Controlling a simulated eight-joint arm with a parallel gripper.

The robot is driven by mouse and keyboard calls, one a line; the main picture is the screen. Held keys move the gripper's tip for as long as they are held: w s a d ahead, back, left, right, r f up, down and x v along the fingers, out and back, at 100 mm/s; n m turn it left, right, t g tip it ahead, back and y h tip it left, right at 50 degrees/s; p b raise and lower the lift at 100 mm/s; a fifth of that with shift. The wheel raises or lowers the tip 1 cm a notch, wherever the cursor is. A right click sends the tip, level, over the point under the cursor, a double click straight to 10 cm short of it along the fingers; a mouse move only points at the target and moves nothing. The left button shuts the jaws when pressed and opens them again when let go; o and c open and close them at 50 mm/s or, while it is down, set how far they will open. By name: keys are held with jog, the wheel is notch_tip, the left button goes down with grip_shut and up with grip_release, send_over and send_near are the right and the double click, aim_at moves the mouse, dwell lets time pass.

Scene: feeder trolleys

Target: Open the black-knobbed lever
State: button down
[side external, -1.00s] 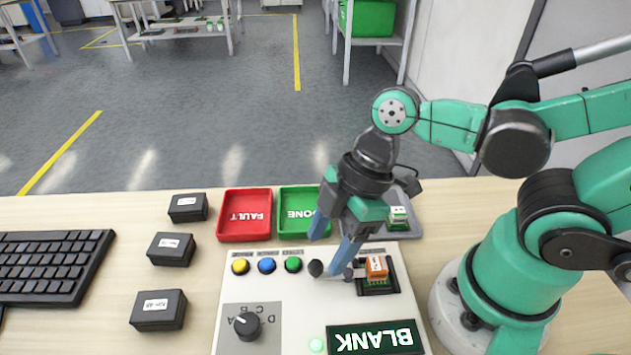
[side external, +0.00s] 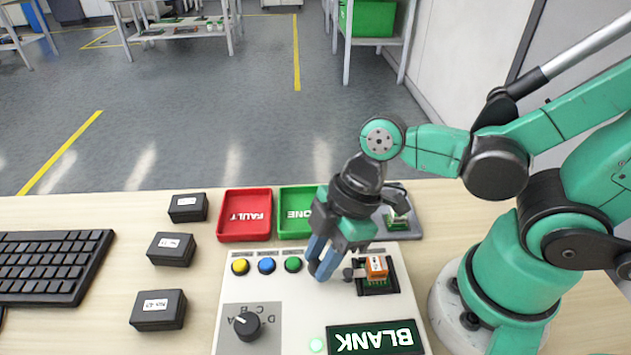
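The black-knobbed lever (side external: 360,273) is on the white panel, beside the socket. Its short metal bar and a dark round part (side external: 348,273) next to it show just right of my fingers. The black knob at its left end is hidden behind or between my fingertips. My gripper (side external: 320,271) points down at that place, its two blue-grey fingers looking close together. I cannot tell whether they touch or grip the knob. An orange-topped part (side external: 376,268) sits in the dark socket (side external: 378,291) on the panel's right.
Yellow (side external: 240,266), blue (side external: 267,265) and green (side external: 293,264) buttons are left of my gripper. A dial (side external: 247,326) and a BLANK display (side external: 376,339) are nearer the front. Red FAULT (side external: 244,237) and green DONE (side external: 294,235) trays stand behind the panel, with a grey tray (side external: 409,227) to their right.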

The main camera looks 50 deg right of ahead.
jog(key=shift+d+m, duration=0.1)
jog(key=shift+m, duration=0.2)
jog(key=m, duration=0.1)
jog(key=m+t, duration=0.1)
jog(key=shift+w+d+m, duration=0.2)
jog(key=shift+d+m, duration=0.15)
jog(key=shift+m, duration=0.05)
jog(key=shift+w+d+m+t+h, duration=0.1)
jog(key=shift+d+m+t+h, duration=0.15)
jog(key=shift+m, duration=0.45)
jog(key=shift+w+d+m+t+h, duration=0.15)
jog(key=shift+m+h, duration=0.2)
jog(key=shift+m, duration=0.35)
jog(key=shift+s+d+m+t+h, duration=0.1)
jog(key=shift+d+m+t+h, duration=0.15)
jog(key=shift+m, duration=0.45)
jog(key=c, duration=0.6)
grip_release()
jog(key=shift+c, duration=0.2)
jog(key=shift+r, duration=0.15)
jog(key=shift+v, duration=1.4)
notch_tip(320, 180, up, 7)
